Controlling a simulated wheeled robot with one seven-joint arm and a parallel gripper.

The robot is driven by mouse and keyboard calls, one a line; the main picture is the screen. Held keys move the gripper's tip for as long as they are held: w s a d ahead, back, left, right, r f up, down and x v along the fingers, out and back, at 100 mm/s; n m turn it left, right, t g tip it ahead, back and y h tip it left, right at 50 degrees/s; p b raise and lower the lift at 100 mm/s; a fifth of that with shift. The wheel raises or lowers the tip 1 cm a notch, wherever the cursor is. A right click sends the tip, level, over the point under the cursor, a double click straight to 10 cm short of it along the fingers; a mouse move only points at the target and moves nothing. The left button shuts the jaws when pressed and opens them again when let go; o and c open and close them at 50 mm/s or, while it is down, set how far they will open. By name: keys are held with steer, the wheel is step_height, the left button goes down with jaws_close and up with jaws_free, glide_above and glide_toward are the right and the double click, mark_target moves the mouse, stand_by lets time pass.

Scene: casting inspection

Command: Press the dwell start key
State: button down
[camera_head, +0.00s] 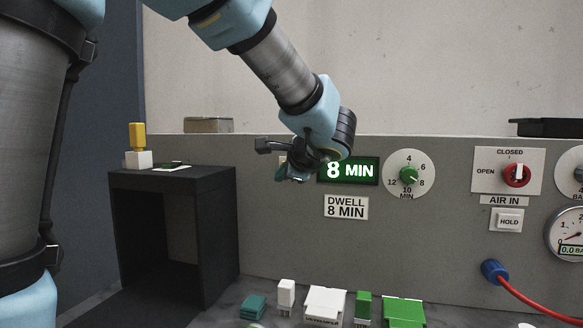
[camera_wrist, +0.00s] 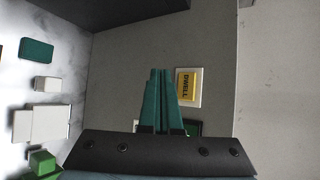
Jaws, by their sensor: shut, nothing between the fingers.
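The dwell key is a yellow key marked DWELL (camera_wrist: 188,85) on a pale plate, upright on the grey panel in the wrist view. In the head view my gripper mostly hides it. My gripper (camera_wrist: 160,72) has teal fingers shut together with nothing between them. In the wrist view the fingertips appear just left of the key's plate; whether they touch the panel cannot be told. In the head view my gripper (camera_head: 284,174) is in front of the panel, left of the lit green 8 MIN display (camera_head: 362,171), partly covering it.
A dwell dial (camera_head: 409,175) and a DWELL 8 MIN label (camera_head: 346,207) are on the panel. Farther right are a red air valve knob (camera_head: 516,174) and a HOLD key (camera_head: 509,220). A black open box stand (camera_head: 172,190) is at left. Several green and white blocks lie below.

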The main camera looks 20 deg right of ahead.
steer(key=w+d+p, duration=0.2)
steer(key=w+d, duration=0.2)
steer(key=w, duration=0.1)
steer(key=shift+w+d, duration=0.35)
steer(key=shift+d, duration=0.05)
stand_by(1.9)
steer(key=shift+w+d, duration=0.25)
steer(key=shift+w, duration=0.05)
steer(key=shift+w+d, duration=0.25)
stand_by(0.8)
steer(key=shift+b, duration=0.3)
steer(key=shift+s+a+b, duration=0.5)
steer(key=shift+s, duration=0.1)
